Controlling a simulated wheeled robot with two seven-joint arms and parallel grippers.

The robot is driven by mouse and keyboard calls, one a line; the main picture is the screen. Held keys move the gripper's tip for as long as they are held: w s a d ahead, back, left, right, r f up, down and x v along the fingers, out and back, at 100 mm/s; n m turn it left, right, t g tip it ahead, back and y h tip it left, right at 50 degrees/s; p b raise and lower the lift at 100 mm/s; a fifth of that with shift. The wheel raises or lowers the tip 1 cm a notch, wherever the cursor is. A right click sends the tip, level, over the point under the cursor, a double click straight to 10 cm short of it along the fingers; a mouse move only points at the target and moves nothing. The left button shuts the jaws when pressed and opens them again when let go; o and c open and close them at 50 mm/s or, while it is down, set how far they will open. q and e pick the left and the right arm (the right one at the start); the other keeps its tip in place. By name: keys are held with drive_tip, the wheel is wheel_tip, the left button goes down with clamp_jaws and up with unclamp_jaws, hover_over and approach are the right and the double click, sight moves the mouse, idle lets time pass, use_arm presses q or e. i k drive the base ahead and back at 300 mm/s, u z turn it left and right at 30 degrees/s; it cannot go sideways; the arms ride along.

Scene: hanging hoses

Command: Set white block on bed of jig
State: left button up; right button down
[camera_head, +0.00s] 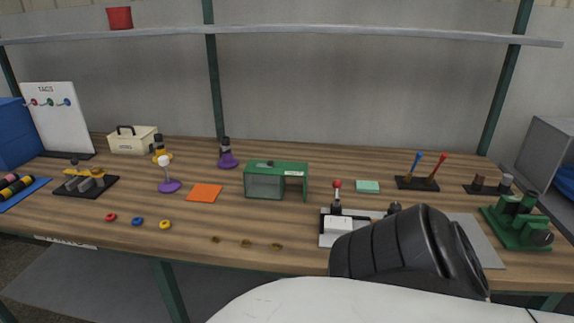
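The white block (338,224) shows at the front left of a light grey plate (326,240), close against my black arm link. The jig appears to be this plate with a red-knobbed lever clamp (337,196) standing at its back left. A dark bar runs to the right from the clamp. Whether the block sits on the jig's bed or beside it I cannot tell. My black arm link and white body part hide much of the plate's front and right. Neither gripper's fingers can be seen.
A green press (518,222) stands at the right. A green open box (264,180) and a mint pad (367,187) lie behind. Small rings (165,225) lie at front left. A grey sheet (482,240) lies right of the jig. Bare wood shows around the orange square (204,193).

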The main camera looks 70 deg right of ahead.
sight(332, 224)
drive_tip(key=i, duration=1.55)
drive_tip(key=z, duration=2.15)
